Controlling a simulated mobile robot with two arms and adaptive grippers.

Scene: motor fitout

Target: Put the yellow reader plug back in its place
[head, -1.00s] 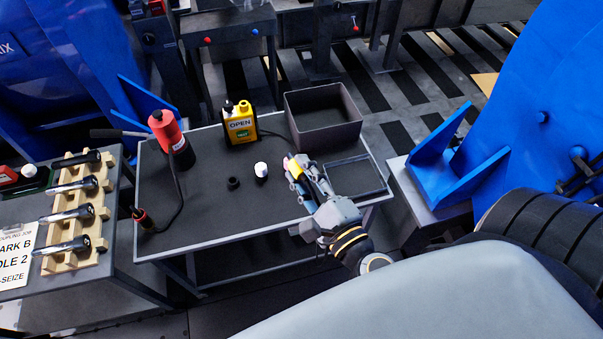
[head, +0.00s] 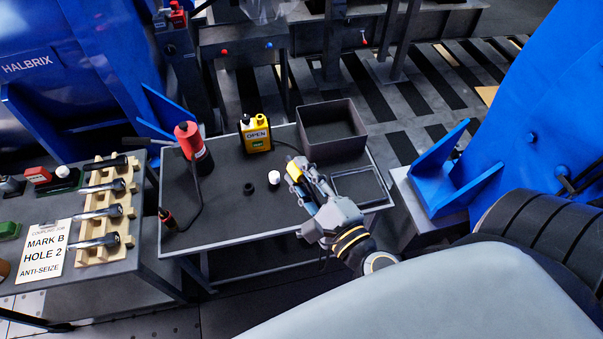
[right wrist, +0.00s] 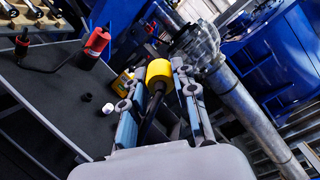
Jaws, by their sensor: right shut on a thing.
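The yellow reader plug (right wrist: 158,72) is between the fingers of my right gripper (right wrist: 157,88) in the right wrist view, with a dark stem below its yellow end. In the head view my right gripper (head: 303,180) is shut on it above the right part of the table; the fingers hide most of the plug. The yellow reader (head: 256,141), marked OPEN, stands upright at the back of the table, apart from the gripper. A dark cable runs from the reader toward the gripper. My left gripper is not in view.
A grey open bin (head: 332,128) and a flat dark tray (head: 360,186) are on the table's right side. The table front (head: 222,219) is clear.

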